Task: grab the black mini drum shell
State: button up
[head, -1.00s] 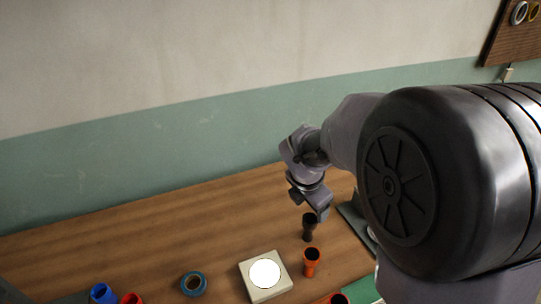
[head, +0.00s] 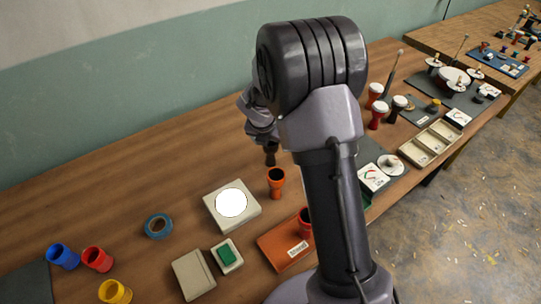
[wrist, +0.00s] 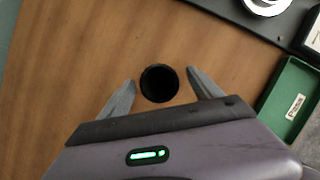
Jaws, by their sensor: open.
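The black mini drum shell (wrist: 159,83) stands on the wooden table, its round dark mouth facing the wrist camera. My gripper (wrist: 161,76) is open, with one grey finger on each side of the shell. A gap shows between the shell and each finger, so the jaws are around it without gripping. In the head view the shell (head: 270,157) shows just below my wrist, its upper part hidden by the arm. My fingers are hard to make out there.
An orange shell (head: 276,182) stands close in front of the black one. A white block with a white disc (head: 232,203) lies to its left. A green bin (wrist: 292,100) is right in the wrist view. Bare table (head: 130,165) extends to the left.

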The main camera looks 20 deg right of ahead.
jog(key=shift+w+d+f, duration=0.15)
jog(key=shift+w+f, duration=0.05)
jog(key=shift+f, duration=0.4)
jog(key=shift+r, duration=0.2)
jog(key=shift+c, duration=0.4)
jog(key=c, duration=1.4)
